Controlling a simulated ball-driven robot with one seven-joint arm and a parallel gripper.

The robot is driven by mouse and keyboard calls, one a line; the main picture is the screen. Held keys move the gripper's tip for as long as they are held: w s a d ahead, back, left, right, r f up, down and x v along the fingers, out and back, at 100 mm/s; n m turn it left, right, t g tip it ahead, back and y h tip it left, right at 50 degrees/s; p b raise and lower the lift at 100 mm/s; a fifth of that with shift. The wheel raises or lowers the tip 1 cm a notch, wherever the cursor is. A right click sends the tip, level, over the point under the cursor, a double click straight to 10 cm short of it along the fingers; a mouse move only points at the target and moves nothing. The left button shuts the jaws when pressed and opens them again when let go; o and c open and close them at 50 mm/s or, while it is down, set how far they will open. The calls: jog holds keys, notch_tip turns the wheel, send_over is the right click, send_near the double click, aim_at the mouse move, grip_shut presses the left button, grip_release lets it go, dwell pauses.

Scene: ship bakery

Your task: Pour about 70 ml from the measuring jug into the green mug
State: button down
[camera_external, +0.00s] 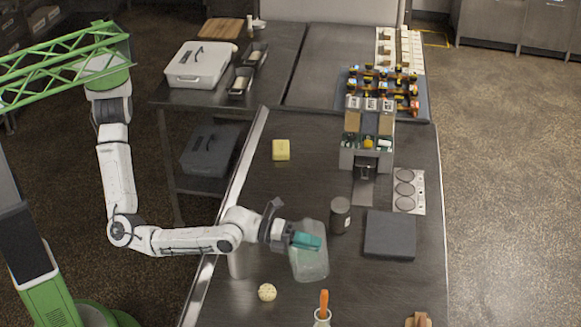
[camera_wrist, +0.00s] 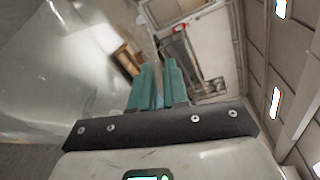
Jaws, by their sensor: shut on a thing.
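My gripper (camera_external: 306,241) has teal fingers, which also show in the wrist view (camera_wrist: 158,88). It is shut on the clear measuring jug (camera_external: 311,266) near the jug's upper part, over the front part of the dark counter. The jug's clear wall (camera_wrist: 60,70) fills the left of the wrist view. The jug looks slightly tilted in the external view; its liquid level cannot be made out. I cannot pick out the green mug in either view. A pale grey cylinder (camera_external: 236,264) stands partly hidden below my wrist.
A dark canister (camera_external: 340,217) and a dark flat block (camera_external: 390,236) stand right of the jug.

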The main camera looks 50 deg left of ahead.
aim_at(316, 276)
jog(key=shift+w+a+r+n+h, duration=0.3)
jog(key=shift+w+a+r+n, duration=0.1)
jog(key=shift+a+r, duration=0.3)
dwell(1.5)
jog(key=d+f+m, duration=0.1)
jog(key=s+d+f+m, duration=0.1)
jog(key=d, duration=0.1)
jog(key=s+d+f+y, duration=0.1)
jog(key=shift+d+f+m, duration=0.25)
jog(key=shift+m, duration=0.15)
jog(key=shift+s+d+f+m+b, duration=0.15)
jog(key=shift+d+f+m+b, duration=0.35)
jog(key=shift+f+m+b, duration=0.3)
jog(key=shift+f, duration=0.15)
dwell(1.0)
jog(key=f+b, duration=0.1)
jog(key=b, duration=0.2)
jog(key=d+f+m+y+b, duration=0.1)
jog(key=f+b, duration=0.1)
jog(key=b, duration=0.1)
jog(key=shift+s+d+f, duration=0.1)
jog(key=shift+s+f, duration=0.05)
jog(key=shift+s, duration=0.05)
jog(key=b, duration=0.2)
jog(key=f+m+b, duration=0.1)
jog(key=b, duration=0.2)
jog(key=shift+s+d+y, duration=0.15)
jog(key=shift+d+y, duration=0.15)
jog(key=shift+y, duration=0.1)
